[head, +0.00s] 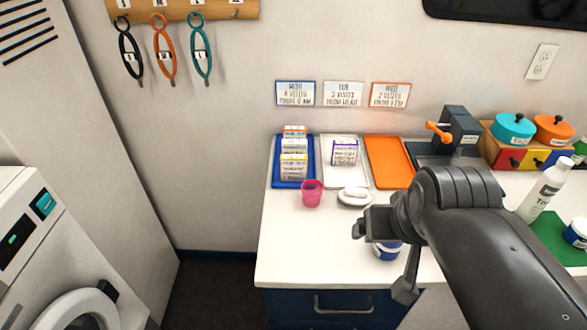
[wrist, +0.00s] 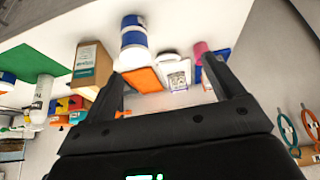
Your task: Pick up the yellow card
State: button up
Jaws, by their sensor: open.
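The yellow card (head: 294,167) is a white card with a yellow band, the front one of several cards standing in the blue tray (head: 277,180) on the counter's left end. In the wrist view the blue tray (wrist: 221,54) is partly behind a finger, and I cannot make out the yellow card there. My gripper (head: 385,257) is open and empty, over the front of the counter, to the right of the card and nearer. Its two spread fingers also show in the wrist view (wrist: 163,72).
A pink cup (head: 312,194) and a white soap dish (head: 354,196) stand just in front of the trays. A purple-banded card (head: 344,153) is in the white tray (head: 356,179). The orange tray (head: 390,162) is empty. A blue-and-white jar (head: 388,251) is partly behind my gripper.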

jog(key=shift+o, duration=1.1)
jog(key=g, duration=0.1)
send_over(294, 166)
jog(key=s, duration=0.2)
notch_tip(294, 166, down, 9)
jog(key=x, duration=1)
jog(key=shift+s+f, duration=0.1)
jog(key=shift+s, duration=0.15)
jog(key=shift+c, duration=0.2)
